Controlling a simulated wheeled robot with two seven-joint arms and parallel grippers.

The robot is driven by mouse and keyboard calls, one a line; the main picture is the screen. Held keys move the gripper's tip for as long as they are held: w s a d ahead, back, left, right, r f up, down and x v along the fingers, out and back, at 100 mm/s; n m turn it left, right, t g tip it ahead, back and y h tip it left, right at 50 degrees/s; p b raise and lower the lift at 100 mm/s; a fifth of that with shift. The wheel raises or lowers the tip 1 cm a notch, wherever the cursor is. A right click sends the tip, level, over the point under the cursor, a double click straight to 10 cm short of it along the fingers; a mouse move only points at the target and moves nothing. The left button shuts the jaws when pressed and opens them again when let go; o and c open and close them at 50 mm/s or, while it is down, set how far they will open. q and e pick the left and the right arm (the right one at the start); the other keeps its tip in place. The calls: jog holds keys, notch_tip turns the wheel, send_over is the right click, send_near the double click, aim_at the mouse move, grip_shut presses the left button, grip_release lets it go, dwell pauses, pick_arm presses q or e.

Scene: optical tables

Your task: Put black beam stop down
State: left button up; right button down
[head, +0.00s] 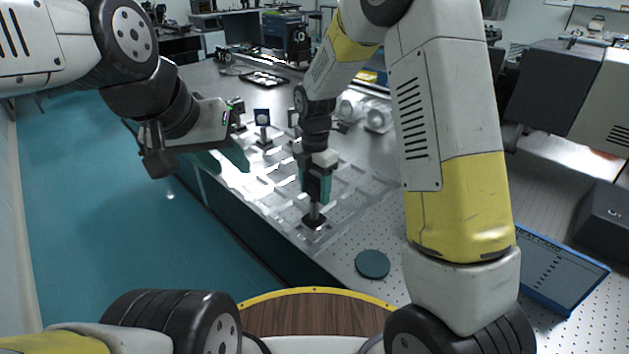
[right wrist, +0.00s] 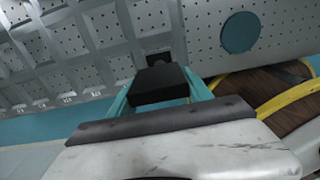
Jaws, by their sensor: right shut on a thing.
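The black beam stop (right wrist: 158,83) is between the teal fingers of my right gripper in the right wrist view. In the head view my right gripper (head: 316,190) points down, shut on the beam stop, whose post and dark square base (head: 315,223) show below the fingers. The base is at the near end of a clear compartmented tray (head: 345,205); whether it touches the tray floor I cannot tell. My left gripper (head: 226,160) is empty, with its teal fingers apart, left of the tray and near the table's edge.
A dark teal disc (head: 372,264) lies on the perforated table right of the tray. A blue-edged board (head: 560,268) lies further right. A small mounted optic (head: 262,125) stands behind the tray. The table's left edge drops to the teal floor (head: 90,200).

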aim_at(314, 202)
jog(key=shift+f, duration=1)
jog(key=shift+f, duration=0.15)
jog(key=shift+c, duration=2.2)
grip_release()
